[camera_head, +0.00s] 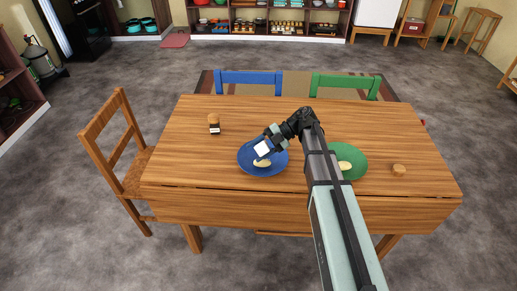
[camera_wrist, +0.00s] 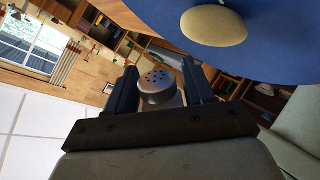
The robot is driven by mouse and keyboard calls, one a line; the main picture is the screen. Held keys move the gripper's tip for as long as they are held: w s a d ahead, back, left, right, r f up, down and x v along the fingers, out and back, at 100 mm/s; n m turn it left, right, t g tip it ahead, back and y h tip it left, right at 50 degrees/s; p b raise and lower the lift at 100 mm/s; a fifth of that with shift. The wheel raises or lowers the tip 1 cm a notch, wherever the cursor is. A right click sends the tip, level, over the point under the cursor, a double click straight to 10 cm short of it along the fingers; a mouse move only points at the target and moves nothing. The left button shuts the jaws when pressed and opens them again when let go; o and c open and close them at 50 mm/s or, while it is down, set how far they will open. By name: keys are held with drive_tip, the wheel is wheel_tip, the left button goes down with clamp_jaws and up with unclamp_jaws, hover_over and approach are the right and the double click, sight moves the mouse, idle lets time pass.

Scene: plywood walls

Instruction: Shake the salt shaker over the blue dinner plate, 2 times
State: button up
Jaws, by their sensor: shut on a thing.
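My gripper (camera_head: 267,143) is shut on the salt shaker (camera_head: 263,149), which shows as a small white block in the head view. In the wrist view the shaker's grey metal top with dark holes (camera_wrist: 158,84) sits between the two dark fingers (camera_wrist: 160,92). The gripper holds the shaker above the blue dinner plate (camera_head: 245,161), apart from it as far as I can tell. The shaker's exact tilt is hard to tell. A pale yellow piece of food (camera_head: 262,163) lies on the plate. Plate and food also show at the top right of the wrist view (camera_wrist: 280,55).
A green plate (camera_head: 358,163) with pale food stands to the right, partly behind my arm. A small jar with a brown top (camera_head: 214,124) stands back left on the wooden table (camera_head: 180,165). Chairs stand around the table.

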drive_tip(key=shift+r, duration=0.1)
drive_tip(key=shift+r, duration=1.65)
drive_tip(key=shift+f, duration=0.1)
drive_tip(key=shift+f, duration=1.7)
drive_tip(key=shift+r, duration=0.1)
drive_tip(key=shift+r, duration=1.7)
